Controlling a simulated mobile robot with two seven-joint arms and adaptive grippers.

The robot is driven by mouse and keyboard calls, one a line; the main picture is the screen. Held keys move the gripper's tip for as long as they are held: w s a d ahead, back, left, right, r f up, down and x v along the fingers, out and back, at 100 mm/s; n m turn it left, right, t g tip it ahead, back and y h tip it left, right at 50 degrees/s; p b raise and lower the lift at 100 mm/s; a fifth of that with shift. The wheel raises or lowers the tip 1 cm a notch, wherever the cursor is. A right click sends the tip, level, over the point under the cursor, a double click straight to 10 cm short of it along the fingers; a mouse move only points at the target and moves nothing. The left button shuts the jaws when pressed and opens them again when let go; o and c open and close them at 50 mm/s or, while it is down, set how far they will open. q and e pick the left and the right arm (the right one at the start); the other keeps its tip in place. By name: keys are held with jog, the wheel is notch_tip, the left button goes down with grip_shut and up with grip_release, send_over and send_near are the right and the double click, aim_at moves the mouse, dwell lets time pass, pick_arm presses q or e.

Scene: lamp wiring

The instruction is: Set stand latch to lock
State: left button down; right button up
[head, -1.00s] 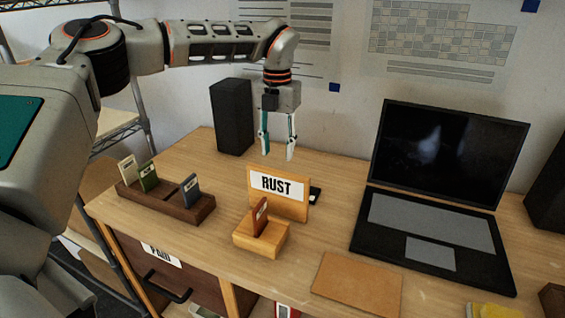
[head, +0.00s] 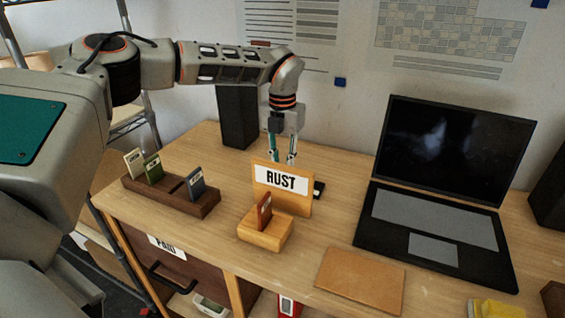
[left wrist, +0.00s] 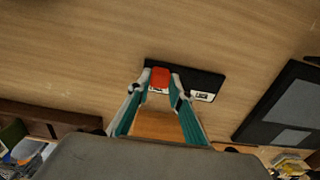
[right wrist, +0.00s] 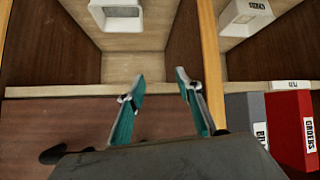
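The wooden stand with the RUST sign (head: 282,180) is on the desk, a small red-brown card (head: 264,212) in its front block. Behind it lies a black latch plate (head: 319,190), mostly hidden in the head view. In the left wrist view the plate (left wrist: 185,68) carries a red slider (left wrist: 160,78) at its left part and white labels, the right one seeming to read LOCK (left wrist: 203,96). My left gripper (head: 282,161) points down behind the sign, fingers apart on either side of the slider; contact is unclear. My right gripper (right wrist: 161,82) is open and empty before the shelf compartments.
A dark card rack (head: 170,195) stands left of the stand, a black speaker (head: 238,117) behind. An open laptop (head: 433,220) and a tan sheet (head: 360,281) lie to the right. Red (right wrist: 293,125) and grey (right wrist: 247,115) binders are near my right gripper.

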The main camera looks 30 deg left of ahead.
pick_arm(q)
jog(key=d, duration=0.9)
jog(key=shift+w+d, duration=0.15)
jog(key=shift+w, duration=0.1)
jog(key=c, duration=1.8)
grip_release()
jog(key=shift+d, duration=0.2)
jog(key=shift+a+r, duration=0.1)
jog(key=shift+a, duration=0.05)
notch_tip(320, 180, up, 12)
jog(key=shift+f, duration=0.1)
